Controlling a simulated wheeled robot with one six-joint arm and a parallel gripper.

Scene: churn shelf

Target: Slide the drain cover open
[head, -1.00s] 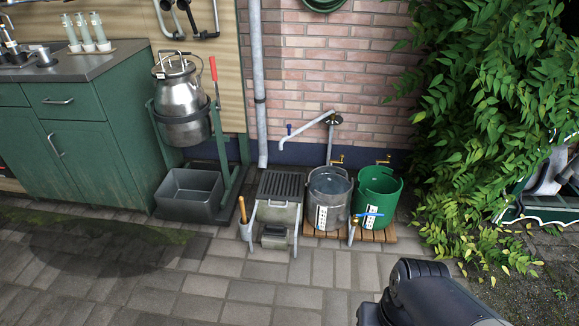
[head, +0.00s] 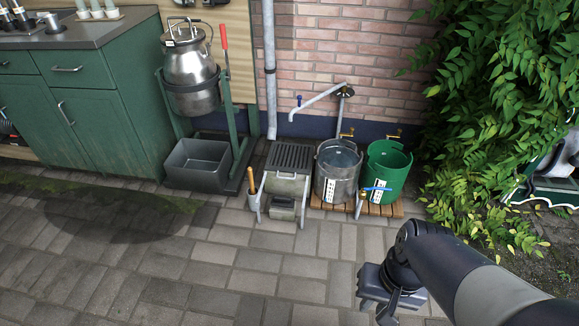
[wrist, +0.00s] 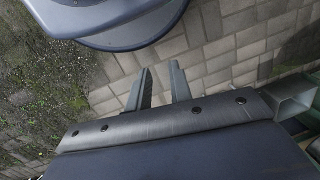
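The drain cover (head: 290,157) is a dark slotted grate on top of a grey metal stand with legs, left of the two buckets. It lies flat over the stand's box, and a small handle shows on the box front below it. My gripper (wrist: 160,82) shows in the wrist view with its two fingers apart and nothing between them, above paving. In the head view my arm reaches in from the lower right, and the gripper hangs over the paving, well in front and to the right of the stand, not touching it. The wrist view does not show the cover.
A metal bucket (head: 337,172) and a green bucket (head: 386,177) stand on a wooden slatted base right of the stand. A grey tub (head: 196,163) under a milk can (head: 190,80) stands left. The paving in front is clear. Leafy vines (head: 500,120) hang at right.

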